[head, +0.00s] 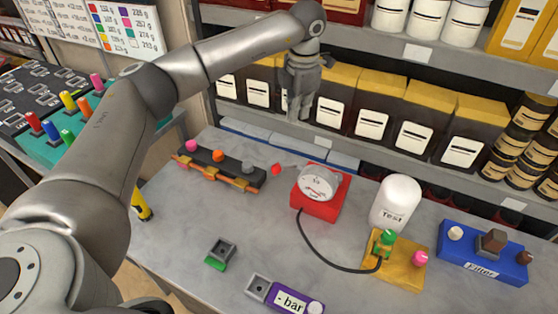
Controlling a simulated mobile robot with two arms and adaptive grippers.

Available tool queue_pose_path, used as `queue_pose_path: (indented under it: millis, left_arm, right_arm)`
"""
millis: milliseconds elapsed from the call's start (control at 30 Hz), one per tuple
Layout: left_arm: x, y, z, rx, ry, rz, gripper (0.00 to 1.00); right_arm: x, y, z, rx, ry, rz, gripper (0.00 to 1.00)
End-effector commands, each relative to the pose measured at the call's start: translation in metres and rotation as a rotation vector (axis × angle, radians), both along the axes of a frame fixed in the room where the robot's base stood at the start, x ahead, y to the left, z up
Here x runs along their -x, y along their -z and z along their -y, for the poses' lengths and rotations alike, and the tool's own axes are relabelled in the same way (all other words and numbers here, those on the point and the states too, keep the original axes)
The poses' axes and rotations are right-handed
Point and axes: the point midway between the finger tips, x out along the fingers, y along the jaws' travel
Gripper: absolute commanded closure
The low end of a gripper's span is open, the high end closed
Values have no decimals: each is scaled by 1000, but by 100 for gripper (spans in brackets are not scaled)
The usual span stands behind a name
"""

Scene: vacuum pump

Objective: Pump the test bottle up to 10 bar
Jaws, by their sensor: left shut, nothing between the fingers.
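The white test bottle (396,202), marked "Test", stands on the right part of the grey table. A yellow block (408,270) with a green knob (386,243) and a pink knob (420,258) sits in front of it. A red box with a round dial gauge (318,184) stands left of the bottle, and a black hose (318,252) runs from it to the yellow block. A purple device marked "- bar" (290,298) lies at the front edge. My left gripper (298,112) is shut and empty, above the table's back, behind the gauge. My right gripper is not in view.
A blue block marked "Filter" (482,262) is at the right. A dark rail with coloured knobs (220,168) is at the back left. A small dark socket with a green base (220,254) sits front left. Shelves with boxes (370,100) stand behind the table.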

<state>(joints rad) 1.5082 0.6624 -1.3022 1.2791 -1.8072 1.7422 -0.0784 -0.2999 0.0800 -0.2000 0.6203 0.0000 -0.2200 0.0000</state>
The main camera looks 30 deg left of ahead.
Motion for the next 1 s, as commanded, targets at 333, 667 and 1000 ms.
queue_pose_path:
  millis: [333,667,1000]
  left_arm:
    - [8,14,1,2,2,-1,100]
    - [37,49,3,3,3,0,100]
    - [55,68,4,4,1,0,100]
  right_arm:
    - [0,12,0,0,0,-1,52]
    - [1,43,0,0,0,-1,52]
    - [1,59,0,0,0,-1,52]
